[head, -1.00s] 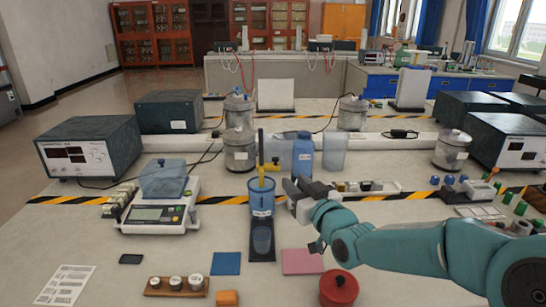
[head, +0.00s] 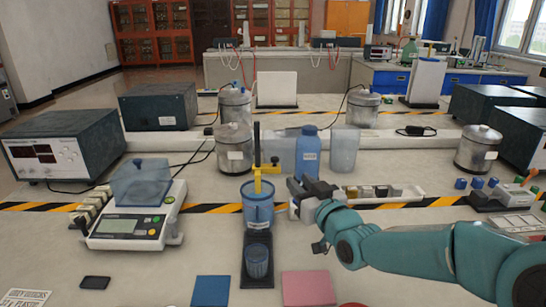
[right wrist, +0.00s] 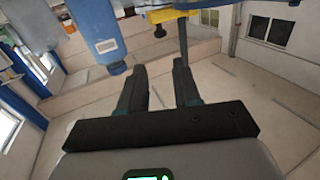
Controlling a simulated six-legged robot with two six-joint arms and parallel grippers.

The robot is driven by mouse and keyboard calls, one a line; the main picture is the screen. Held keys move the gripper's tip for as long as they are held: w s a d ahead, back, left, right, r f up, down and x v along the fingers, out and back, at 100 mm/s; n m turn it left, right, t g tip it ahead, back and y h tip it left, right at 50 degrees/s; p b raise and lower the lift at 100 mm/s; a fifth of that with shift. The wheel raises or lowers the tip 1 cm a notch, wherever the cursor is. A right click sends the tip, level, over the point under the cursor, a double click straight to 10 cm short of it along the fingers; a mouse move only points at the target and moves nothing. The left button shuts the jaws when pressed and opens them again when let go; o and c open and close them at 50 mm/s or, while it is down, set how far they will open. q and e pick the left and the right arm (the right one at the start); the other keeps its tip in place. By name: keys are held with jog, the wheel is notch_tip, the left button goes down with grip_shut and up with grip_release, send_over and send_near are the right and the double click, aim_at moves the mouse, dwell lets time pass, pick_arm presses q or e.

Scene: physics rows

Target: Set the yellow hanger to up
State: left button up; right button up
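The yellow hanger (head: 257,176) sits on an upright dark rod behind a blue cup (head: 258,211). Its lower part reaches down into the cup. The cup stands on a dark base with a smaller blue beaker (head: 257,262) in front. In the right wrist view, the yellow hanger (right wrist: 170,15) is at the top edge, beyond the fingertips. My right gripper (head: 300,187) is right of the hanger and apart from it. In the right wrist view, the gripper (right wrist: 160,72) has its fingers apart with nothing between them. My left gripper is not in view.
A blue bottle (head: 307,153) stands just behind my right gripper. A balance (head: 132,228) is to the left. A blue pad (head: 211,290) and a pink pad (head: 308,288) lie in front. A white tray (head: 408,199) with small blocks is behind my right arm.

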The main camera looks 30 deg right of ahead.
aim_at(276, 160)
jog(key=w, duration=0.5)
jog(key=w+d+p, duration=0.1)
jog(key=w, duration=0.4)
jog(key=w+d, duration=0.1)
jog(key=w, duration=0.5)
jog(key=shift+d+p, duration=0.15)
jog(key=shift+p, duration=0.25)
